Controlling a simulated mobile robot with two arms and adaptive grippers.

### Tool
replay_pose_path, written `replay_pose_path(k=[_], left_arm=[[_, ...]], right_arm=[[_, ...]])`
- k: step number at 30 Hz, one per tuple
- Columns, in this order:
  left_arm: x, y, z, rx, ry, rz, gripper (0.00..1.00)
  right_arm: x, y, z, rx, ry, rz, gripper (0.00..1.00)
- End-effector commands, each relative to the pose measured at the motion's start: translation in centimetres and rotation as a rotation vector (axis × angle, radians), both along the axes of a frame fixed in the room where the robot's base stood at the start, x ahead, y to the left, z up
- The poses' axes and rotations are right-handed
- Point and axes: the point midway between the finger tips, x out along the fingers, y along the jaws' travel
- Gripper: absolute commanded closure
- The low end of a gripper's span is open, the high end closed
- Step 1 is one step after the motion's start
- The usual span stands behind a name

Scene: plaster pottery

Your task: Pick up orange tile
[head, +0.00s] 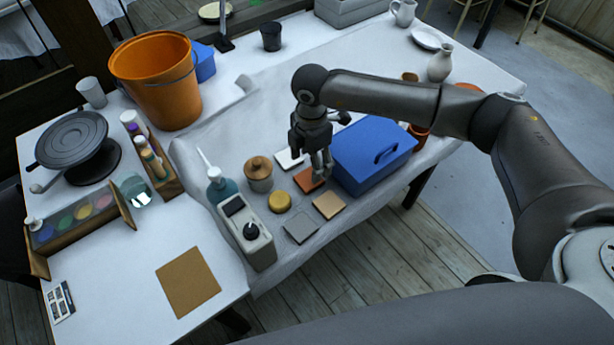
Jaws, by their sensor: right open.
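The orange tile (304,182) lies flat on the white-covered table, just left of the blue box. My right gripper (320,176) points down over the tile's right side and hides part of it. Its fingers are open with nothing seen between them. I cannot tell whether the fingertips touch the tile. My left gripper is not in view.
A blue box (372,155) stands close right of the gripper. A white tile (290,159), tan tile (329,205), grey tile (300,227), yellow round piece (279,201) and lidded jar (259,175) surround the orange tile. A grey device (246,234) stands in front.

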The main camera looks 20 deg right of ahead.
Motion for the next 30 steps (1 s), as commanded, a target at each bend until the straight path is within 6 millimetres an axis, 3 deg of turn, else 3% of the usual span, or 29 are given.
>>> replay_pose_path(k=[5,15,23,30], left_arm=[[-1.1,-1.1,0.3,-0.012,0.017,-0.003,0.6],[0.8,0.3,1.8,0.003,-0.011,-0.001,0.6],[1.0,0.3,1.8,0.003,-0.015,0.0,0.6],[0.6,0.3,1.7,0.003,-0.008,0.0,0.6]], right_arm=[[-0.1,0.1,-1.2,0.002,0.001,0.003,0.36],[-0.2,0.3,-5.7,0.001,0.0,0.001,0.36],[-0.2,0.3,-6.1,0.003,-0.001,0.003,0.36],[-0.2,0.3,-6.1,0.003,-0.001,0.003,0.64]])
